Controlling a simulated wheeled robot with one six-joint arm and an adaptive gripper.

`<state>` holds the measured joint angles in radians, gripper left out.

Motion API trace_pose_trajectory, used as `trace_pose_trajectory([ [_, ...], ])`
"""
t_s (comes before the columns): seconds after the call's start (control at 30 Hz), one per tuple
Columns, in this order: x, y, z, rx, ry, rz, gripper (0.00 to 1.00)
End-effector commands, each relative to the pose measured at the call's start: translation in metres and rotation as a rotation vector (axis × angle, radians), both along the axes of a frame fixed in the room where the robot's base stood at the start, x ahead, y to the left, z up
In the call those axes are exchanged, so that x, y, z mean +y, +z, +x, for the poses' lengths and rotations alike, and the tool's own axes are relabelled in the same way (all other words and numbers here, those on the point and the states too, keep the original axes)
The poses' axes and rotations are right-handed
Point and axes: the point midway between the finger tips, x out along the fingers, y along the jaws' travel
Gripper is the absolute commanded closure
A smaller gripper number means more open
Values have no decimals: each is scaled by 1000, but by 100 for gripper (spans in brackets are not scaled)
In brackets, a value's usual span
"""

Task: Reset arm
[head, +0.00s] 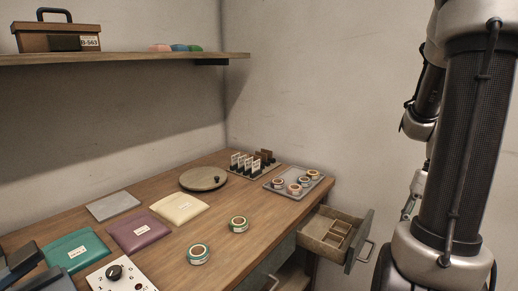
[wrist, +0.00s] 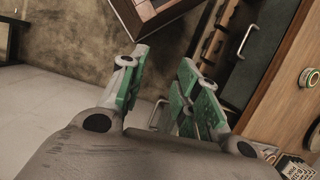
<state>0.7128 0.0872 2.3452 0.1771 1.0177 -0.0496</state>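My arm stands upright at the right side of the head view, in front of the wall. In the wrist view my gripper (wrist: 165,65) has its green-padded fingers apart, with nothing between them. The gripper itself cannot be made out clearly in the head view. It hangs clear of the table (head: 262,215), off its right end, with the drawer fronts and floor behind it in the wrist view.
An open drawer (head: 328,231) with compartments juts from the table's right end. Two green-edged tape rolls (head: 199,254) (head: 238,224) lie on the table. A tray (head: 314,187) holds several rolls. A round turntable (head: 203,179), pouches and a dial panel (head: 122,279) also stand there.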

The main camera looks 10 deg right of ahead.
Motion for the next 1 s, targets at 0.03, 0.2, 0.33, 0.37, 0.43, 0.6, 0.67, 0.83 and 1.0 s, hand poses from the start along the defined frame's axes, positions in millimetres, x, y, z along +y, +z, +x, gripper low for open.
trace_pose_trajectory([
  [0.03,11,17,3,-34,66,-63,68],
  [0.2,43,63,6,-165,281,-236,68],
  [0.33,72,93,6,-300,452,-331,68],
  [0.37,79,99,6,-332,486,-346,68],
  [0.43,95,112,6,-411,553,-371,68],
  [0.6,125,140,11,-573,674,-399,68],
  [0.67,130,143,12,-594,700,-397,68],
  [0.83,135,143,14,-596,723,-389,68],
  [1.0,135,143,14,-596,721,-389,68],
])
